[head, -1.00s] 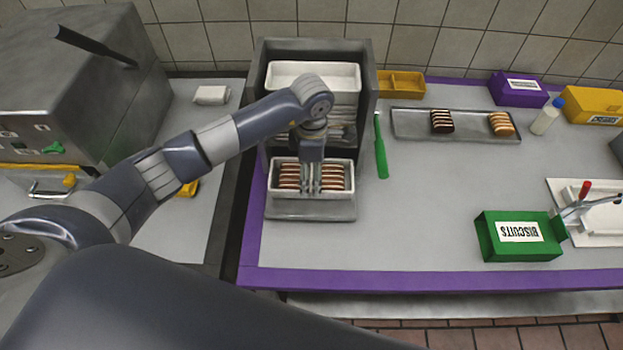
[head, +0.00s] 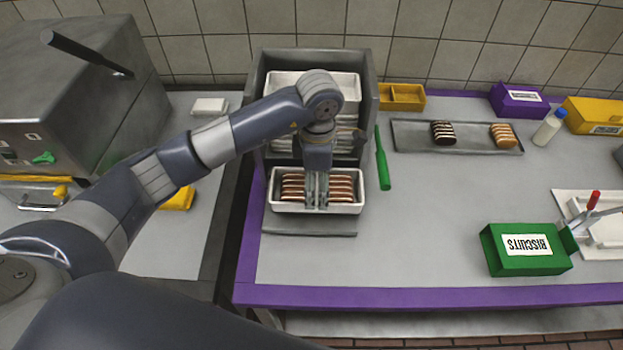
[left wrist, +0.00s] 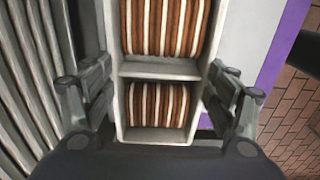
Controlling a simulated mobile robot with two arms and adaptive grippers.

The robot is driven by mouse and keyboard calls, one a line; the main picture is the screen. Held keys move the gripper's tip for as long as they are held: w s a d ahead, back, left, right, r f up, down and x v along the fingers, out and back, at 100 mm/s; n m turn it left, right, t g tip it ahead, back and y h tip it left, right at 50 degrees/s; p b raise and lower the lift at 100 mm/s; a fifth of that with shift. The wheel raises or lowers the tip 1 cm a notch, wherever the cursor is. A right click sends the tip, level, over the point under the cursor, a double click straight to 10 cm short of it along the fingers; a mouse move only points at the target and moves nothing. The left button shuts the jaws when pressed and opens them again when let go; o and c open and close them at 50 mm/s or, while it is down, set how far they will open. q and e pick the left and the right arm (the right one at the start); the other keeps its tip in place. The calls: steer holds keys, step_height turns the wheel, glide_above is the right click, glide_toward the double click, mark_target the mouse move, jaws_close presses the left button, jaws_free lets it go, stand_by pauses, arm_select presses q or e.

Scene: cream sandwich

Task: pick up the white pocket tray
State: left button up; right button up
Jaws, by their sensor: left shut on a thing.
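The white pocket tray (head: 271,206) is at the front of the grey rack. Its two pockets hold rows of brown biscuits with pale filling (head: 342,190). My left gripper (head: 316,205) is shut on the tray near its middle and holds it slightly above a grey plate (head: 310,228). In the left wrist view, the fingers of my left gripper (left wrist: 160,95) are on opposite sides of the tray (left wrist: 160,70), level with its divider. My right gripper is out of view.
The grey rack (head: 372,90) with more white trays stands close behind. The table's middle is clear.

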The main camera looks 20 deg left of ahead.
arm_select(q)
steer(key=s+d+r+b, duration=0.1)
steer(key=s+d+b, duration=0.3)
steer(key=s+d, duration=0.5)
steer(key=shift+d+r, duration=0.15)
steer(key=shift+d, duration=0.3)
